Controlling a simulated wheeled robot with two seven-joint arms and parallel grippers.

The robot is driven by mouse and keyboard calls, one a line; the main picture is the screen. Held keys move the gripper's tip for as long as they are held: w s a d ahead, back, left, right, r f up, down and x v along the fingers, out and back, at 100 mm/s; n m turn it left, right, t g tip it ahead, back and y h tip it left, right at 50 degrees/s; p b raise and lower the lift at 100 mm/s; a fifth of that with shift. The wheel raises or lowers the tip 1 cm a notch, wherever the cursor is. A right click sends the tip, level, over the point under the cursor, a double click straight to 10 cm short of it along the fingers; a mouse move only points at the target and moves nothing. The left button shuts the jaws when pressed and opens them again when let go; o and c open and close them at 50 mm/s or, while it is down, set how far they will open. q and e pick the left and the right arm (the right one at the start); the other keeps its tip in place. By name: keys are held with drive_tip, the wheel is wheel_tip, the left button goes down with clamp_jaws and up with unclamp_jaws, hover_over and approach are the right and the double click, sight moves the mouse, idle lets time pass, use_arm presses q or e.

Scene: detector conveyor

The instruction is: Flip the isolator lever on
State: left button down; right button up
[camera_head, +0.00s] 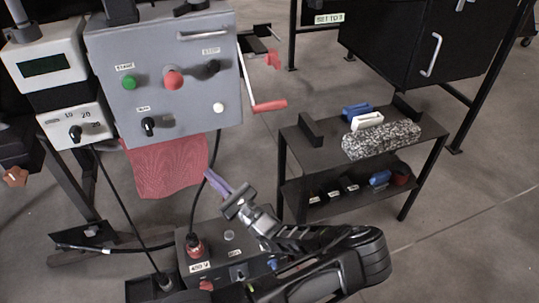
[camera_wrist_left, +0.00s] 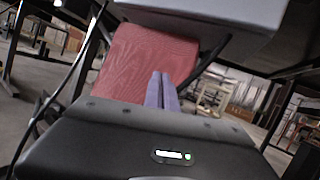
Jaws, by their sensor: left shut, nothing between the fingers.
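A lever with a red grip (camera_head: 268,105) sticks out from the right side of the grey control box (camera_head: 200,100); it looks like the isolator lever, and its arm runs down the box's side to the grip. My left gripper (camera_head: 213,181) is below the box and lower left of the red grip, clear of it. Its purple fingers are together with nothing between them. They also show closed in the left wrist view (camera_wrist_left: 161,90), in front of a red cloth and under the box's underside (camera_wrist_left: 215,12). The lever is not seen there. My right gripper is not in view.
The red cloth (camera_head: 165,168) hangs below the control box. A low box with a red plug (camera_head: 195,246) and cables stands under my left gripper. A dark shelf cart (camera_head: 300,170) with blue and white items stands at the right. Open floor lies between box and cart.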

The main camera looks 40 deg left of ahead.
sight(264, 110)
use_arm(q)
drive_tip(key=w+d+r+m+t+b, duration=0.2)
drive_tip(key=w+d+r+m+t, duration=0.6)
drive_tip(key=w+d+t, duration=0.3)
drive_tip(key=w+t, duration=0.2)
drive_tip(key=t, duration=0.1)
drive_tip(key=shift+w+d+r+y+b, duration=0.3)
drive_tip(key=shift+d+r+y+b, duration=0.05)
drive_tip(key=shift+d+y, duration=0.05)
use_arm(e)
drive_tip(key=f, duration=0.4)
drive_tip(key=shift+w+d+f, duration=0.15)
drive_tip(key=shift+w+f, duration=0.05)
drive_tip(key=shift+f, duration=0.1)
use_arm(q)
drive_tip(key=b+x, duration=0.1)
drive_tip(key=x, duration=0.9)
drive_tip(key=s+d, duration=0.1)
drive_tip(key=s+d+r+b, duration=0.1)
drive_tip(key=d, duration=0.1)
drive_tip(key=shift+s+r, duration=0.15)
drive_tip(key=shift+r, duration=0.1)
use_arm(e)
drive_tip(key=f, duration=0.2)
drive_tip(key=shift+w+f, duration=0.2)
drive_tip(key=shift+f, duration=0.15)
